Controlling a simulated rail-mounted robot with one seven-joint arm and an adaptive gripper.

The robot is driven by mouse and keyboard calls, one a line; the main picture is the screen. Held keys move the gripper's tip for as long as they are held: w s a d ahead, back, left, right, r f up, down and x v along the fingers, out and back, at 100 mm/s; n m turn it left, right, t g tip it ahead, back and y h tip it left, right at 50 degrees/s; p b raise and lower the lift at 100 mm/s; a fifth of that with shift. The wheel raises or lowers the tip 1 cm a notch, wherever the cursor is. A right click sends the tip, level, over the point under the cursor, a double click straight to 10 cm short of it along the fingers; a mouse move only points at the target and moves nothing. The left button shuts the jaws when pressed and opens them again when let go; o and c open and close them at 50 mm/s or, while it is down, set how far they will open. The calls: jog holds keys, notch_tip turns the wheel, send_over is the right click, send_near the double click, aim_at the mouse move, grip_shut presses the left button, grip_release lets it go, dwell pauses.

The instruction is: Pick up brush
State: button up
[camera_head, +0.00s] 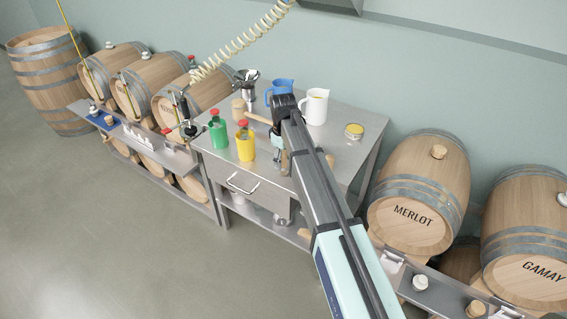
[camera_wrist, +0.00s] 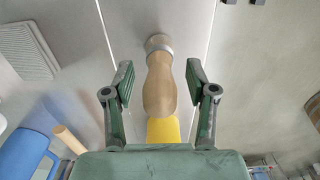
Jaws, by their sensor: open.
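The brush (camera_wrist: 159,85) shows in the wrist view as a tan wooden handle with a metal band at its far end and a yellow part at its near end. My gripper (camera_wrist: 160,88) is open, with one finger on each side of the handle and a visible gap on both sides. In the head view my gripper (camera_head: 281,158) is at the front part of the steel table (camera_head: 325,150). My arm hides much of that spot, and the brush is hard to make out there.
A green bottle (camera_head: 217,130) and a yellow bottle (camera_head: 245,142) stand left of my gripper. A wooden mallet (camera_head: 257,118), a blue jug (camera_head: 281,89), a white jug (camera_head: 316,106) and a small tin (camera_head: 354,131) are farther back. Barrels (camera_head: 421,190) flank the table.

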jog(key=shift+f, duration=0.45)
grip_shut()
jog(key=shift+r, duration=0.15)
notch_tip(320, 180, up, 20)
jog(key=b, duration=0.5)
